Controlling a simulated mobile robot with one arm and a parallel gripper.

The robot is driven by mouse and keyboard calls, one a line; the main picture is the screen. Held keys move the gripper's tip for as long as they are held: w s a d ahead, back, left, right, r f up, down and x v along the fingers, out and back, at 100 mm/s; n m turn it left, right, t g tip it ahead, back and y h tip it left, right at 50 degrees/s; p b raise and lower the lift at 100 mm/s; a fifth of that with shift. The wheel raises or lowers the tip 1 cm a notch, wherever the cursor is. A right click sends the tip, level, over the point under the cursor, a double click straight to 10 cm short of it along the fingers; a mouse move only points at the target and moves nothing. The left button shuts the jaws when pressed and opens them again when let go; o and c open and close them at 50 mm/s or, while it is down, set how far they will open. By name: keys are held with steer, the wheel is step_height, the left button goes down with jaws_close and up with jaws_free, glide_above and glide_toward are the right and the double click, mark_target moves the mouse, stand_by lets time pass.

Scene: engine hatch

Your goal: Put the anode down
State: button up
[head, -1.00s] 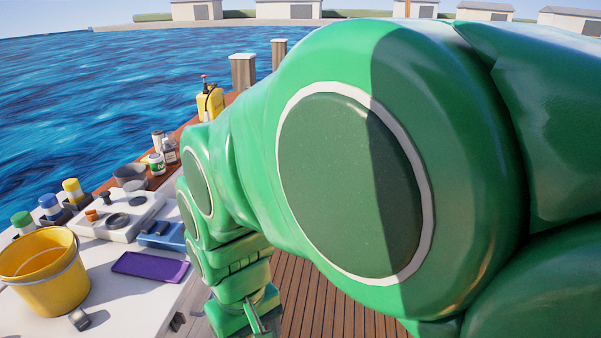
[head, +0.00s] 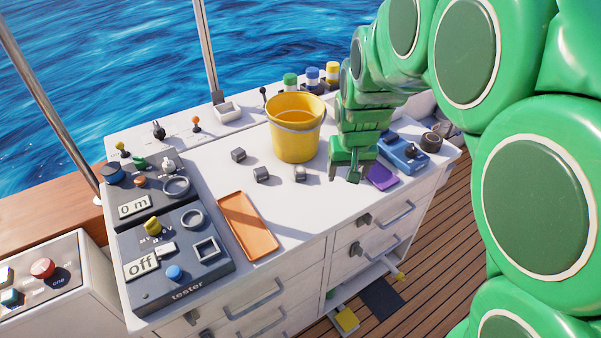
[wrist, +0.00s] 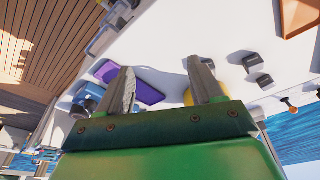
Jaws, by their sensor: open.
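Three small grey blocks lie apart on the white worktop: one at the left (head: 238,154), one in the middle (head: 261,174) and one at the right (head: 300,173), in front of the yellow bucket. They look alike, and I cannot tell which is the anode. My gripper (head: 344,177) is over the worktop, to the right of the blocks, fingers pointing down. In the wrist view my gripper (wrist: 160,68) has its fingers apart with nothing between them; grey blocks (wrist: 252,65) lie to the right of the right finger.
The yellow bucket (head: 296,130) stands left of my gripper. A purple tray (head: 383,177) and blue device (head: 402,153) are to its right. An orange tray (head: 248,226) and a dark tester (head: 178,258) lie at the left.

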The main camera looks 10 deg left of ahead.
steer(key=n+t+y, duration=0.1)
glide_toward(301, 171)
steer(key=f, duration=0.2)
steer(key=shift+w+x, duration=0.1)
steer(key=shift+x, duration=1.8)
steer(key=shift+w+x, duration=0.15)
steer(key=shift+x, duration=1.75)
steer(key=shift+a+r+t, duration=0.15)
steer(key=shift+t, duration=0.15)
jaws_close()
